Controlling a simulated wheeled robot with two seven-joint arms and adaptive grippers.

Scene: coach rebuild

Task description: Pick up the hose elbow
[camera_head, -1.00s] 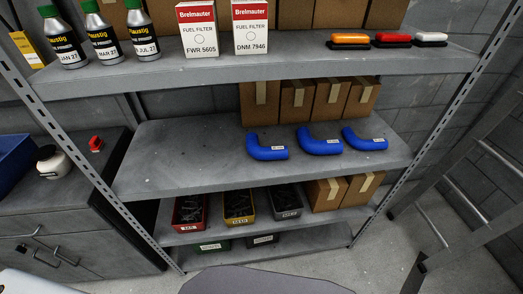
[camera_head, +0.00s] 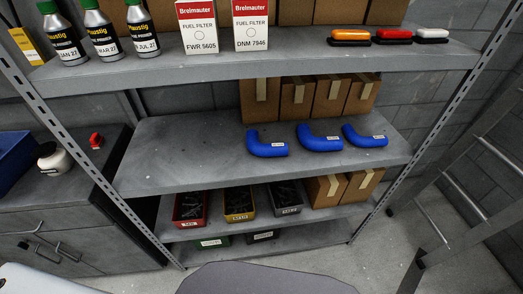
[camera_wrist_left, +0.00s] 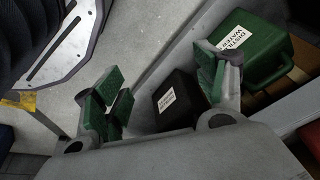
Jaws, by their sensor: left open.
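Three blue hose elbows lie in a row on the middle shelf (camera_head: 180,160) in the head view: a left one (camera_head: 265,148), a middle one (camera_head: 318,138) and a right one (camera_head: 363,137). Each has a small white label. My left gripper (camera_wrist_left: 162,88) shows only in the left wrist view, with its green-padded fingers spread apart and nothing between them. No hose elbow shows in that view, and the gripper is away from all three. My right gripper is in neither view.
In the left wrist view, a green can (camera_wrist_left: 262,52) labelled as water and a black container (camera_wrist_left: 176,104) stand beyond the fingers. A ladder (camera_head: 470,180) stands right. The middle shelf's left half is clear.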

